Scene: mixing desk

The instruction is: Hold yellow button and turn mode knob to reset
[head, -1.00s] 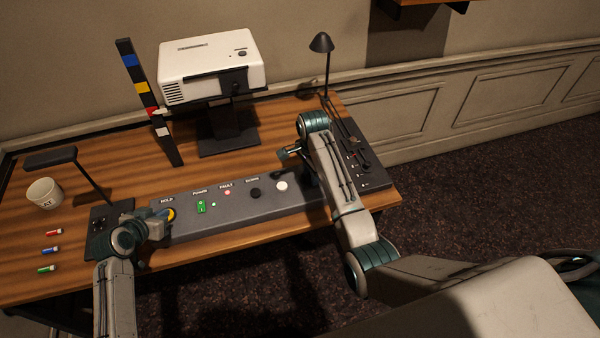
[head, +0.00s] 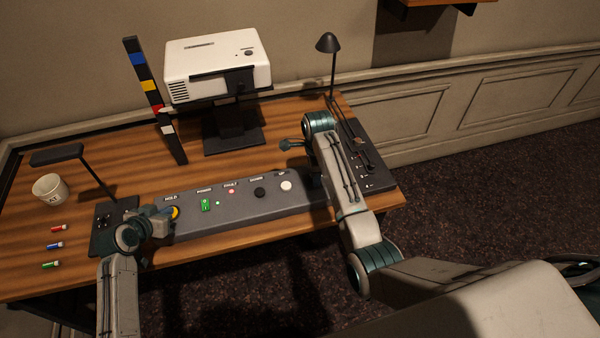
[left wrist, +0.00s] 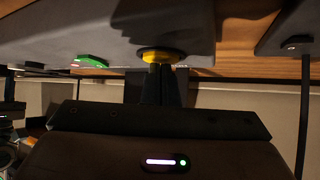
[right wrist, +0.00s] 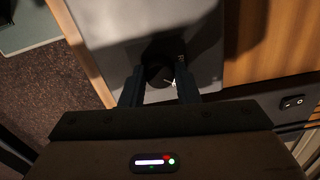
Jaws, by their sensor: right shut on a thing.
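The yellow button (head: 174,212) sits at the left end of the grey control panel (head: 235,213), under the label HOLD. My left gripper (head: 165,213) is at it. In the left wrist view the yellow button (left wrist: 160,56) meets the tips of my left fingers (left wrist: 162,72), which are together. The dark mode knob (right wrist: 157,74) shows in the right wrist view with a small white mark beside it. My right gripper (right wrist: 158,88) is shut on this knob, one finger on each side. In the head view my right arm hides the knob and fingertips.
A green power switch (head: 206,204), a red fault light (head: 231,191), a black button (head: 260,193) and a white button (head: 286,186) lie between my grippers. A white projector (head: 215,68) stands behind. A mug (head: 50,190) and several small coloured items are at left.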

